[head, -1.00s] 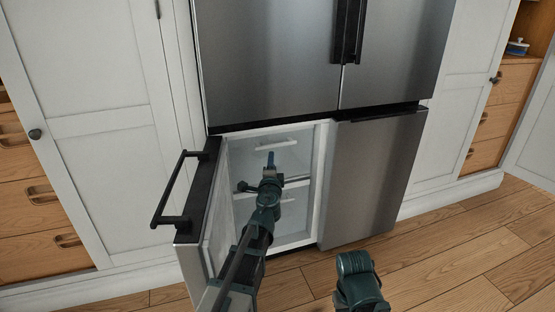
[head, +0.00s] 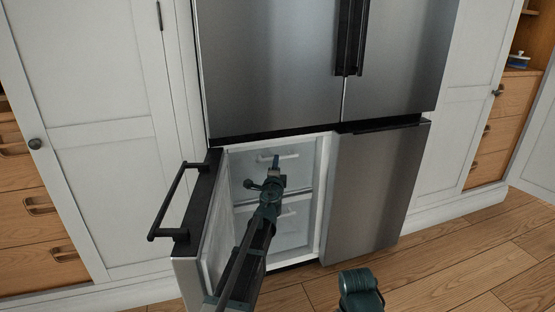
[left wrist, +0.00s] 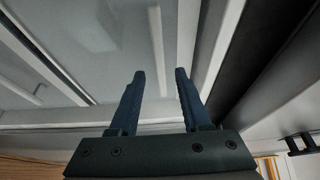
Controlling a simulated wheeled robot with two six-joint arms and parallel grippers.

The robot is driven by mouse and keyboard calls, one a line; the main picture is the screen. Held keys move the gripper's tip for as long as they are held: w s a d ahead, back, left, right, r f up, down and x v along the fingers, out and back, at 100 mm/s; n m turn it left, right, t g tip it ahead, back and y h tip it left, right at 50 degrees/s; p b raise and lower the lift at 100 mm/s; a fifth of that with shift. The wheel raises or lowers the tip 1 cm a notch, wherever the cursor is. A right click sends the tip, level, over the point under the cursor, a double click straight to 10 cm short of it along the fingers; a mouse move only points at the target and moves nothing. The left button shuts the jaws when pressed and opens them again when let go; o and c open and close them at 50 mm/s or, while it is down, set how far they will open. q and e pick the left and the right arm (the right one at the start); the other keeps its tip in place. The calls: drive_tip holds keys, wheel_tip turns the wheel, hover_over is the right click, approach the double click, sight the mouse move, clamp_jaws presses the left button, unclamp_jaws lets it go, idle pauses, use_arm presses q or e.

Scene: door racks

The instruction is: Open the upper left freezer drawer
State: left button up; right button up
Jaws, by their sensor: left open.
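The lower left freezer door (head: 183,257) stands open to the left. Inside are two stacked translucent drawers. The upper left freezer drawer (head: 242,166) is shut and has a pale bar handle (head: 290,156). My left gripper (head: 275,159) is open and empty in front of this drawer, by the left part of the handle. In the left wrist view, the handle (left wrist: 158,50) runs lengthwise ahead of the gap between the open fingers (left wrist: 160,76); I cannot tell whether they touch it. My left forearm partly hides the lower drawer (head: 293,222). My right gripper is not visible.
The open door's black handle (head: 168,205) sticks out to the left of my left arm. The lower right freezer door (head: 375,190) is shut. White cabinets (head: 90,150) flank the fridge, and the wooden floor (head: 460,260) in front is clear.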

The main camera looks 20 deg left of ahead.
sight(261, 148)
use_arm(q)
drive_tip(key=x, duration=0.6)
clamp_jaws()
idle(1.2)
